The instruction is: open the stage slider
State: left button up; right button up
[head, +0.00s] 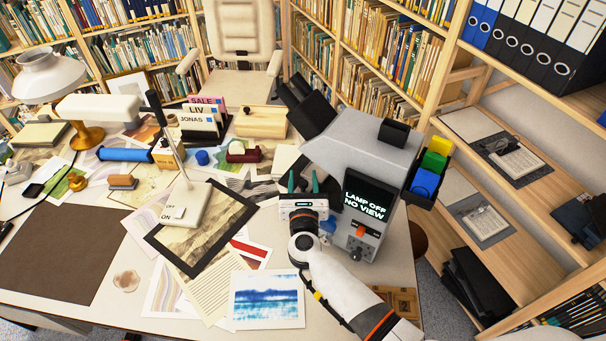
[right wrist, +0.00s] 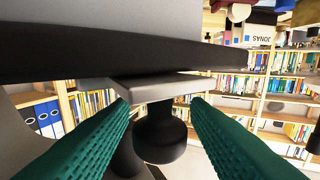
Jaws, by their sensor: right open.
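A grey viewing instrument (head: 352,150) stands on the desk's right side. Its screen (head: 369,200) reads "LAMP OFF NO VIEW". My right gripper (head: 303,183) is beside its lower left, pointing away from the camera. In the right wrist view my green fingers (right wrist: 160,105) are apart, with nothing clamped. A dark rounded knob (right wrist: 163,140) under a grey plate (right wrist: 150,86) shows between and beyond them. I cannot tell whether this knob belongs to the stage slider, or whether the fingers touch it. In the head view my gripper and the instrument hide that area. My left gripper is not in view.
A block holder (head: 427,176) hangs on the instrument's right side. A black-framed print (head: 158,240) and loose sheets lie left of my right arm. A white switch stand (head: 185,203) rises from the frame. A brown mat (head: 65,252) leaves clear room at left.

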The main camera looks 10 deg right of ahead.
jog(key=shift+w+d, duration=0.1)
jog(key=shift+w, duration=0.35)
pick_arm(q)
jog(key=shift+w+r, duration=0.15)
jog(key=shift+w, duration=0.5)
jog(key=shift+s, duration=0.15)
